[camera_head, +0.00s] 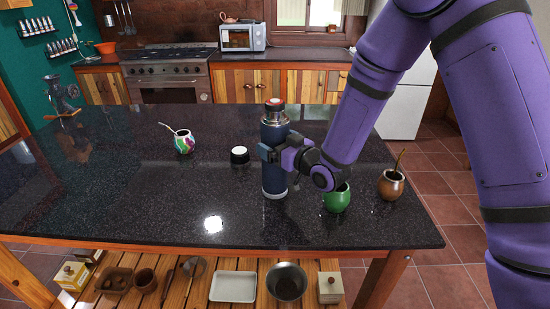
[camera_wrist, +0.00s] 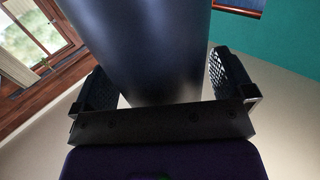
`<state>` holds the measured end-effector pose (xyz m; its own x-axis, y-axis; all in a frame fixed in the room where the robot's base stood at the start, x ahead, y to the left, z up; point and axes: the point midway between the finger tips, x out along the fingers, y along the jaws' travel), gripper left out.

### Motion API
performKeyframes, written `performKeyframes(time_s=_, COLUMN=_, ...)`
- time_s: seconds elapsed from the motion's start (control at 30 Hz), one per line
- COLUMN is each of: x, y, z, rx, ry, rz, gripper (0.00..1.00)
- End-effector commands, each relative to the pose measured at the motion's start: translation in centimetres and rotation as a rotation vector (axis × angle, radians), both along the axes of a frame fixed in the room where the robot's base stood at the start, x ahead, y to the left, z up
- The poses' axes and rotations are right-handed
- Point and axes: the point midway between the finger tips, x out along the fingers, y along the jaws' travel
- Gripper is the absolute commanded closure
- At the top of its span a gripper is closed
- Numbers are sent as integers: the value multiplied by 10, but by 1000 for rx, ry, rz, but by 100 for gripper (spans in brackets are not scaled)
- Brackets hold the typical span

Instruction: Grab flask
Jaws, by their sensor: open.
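The flask (camera_head: 274,183) is tall and dark blue with a steel neck and a dark cap, and stands upright on the dark stone counter (camera_head: 110,200). My gripper (camera_head: 268,153) is at the flask's upper body, coming from the right. In the wrist view the flask (camera_wrist: 145,45) fills the middle. My open gripper (camera_wrist: 160,85) has one black finger on each side of it. A gap shows between the flask and the right finger; the left finger is very near the flask, and I cannot tell if it touches.
A green mate cup (camera_head: 337,200) stands just right of the flask, below my arm. A brown mate cup (camera_head: 391,186) is farther right. A black and white lid (camera_head: 239,155) lies left of the flask, and a colourful mate cup (camera_head: 184,142) farther left. The counter's left front is clear.

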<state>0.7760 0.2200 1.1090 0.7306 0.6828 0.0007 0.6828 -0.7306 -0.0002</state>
Motion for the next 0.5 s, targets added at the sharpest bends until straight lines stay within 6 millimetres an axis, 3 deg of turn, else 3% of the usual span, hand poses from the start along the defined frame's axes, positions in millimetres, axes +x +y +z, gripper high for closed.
performKeyframes(time_s=0.17, x=0, y=0, z=0, rx=-1, ry=1, rz=0, gripper=2)
performKeyframes(time_s=0.5, x=0, y=0, z=0, rx=-1, ry=1, rz=0, gripper=80)
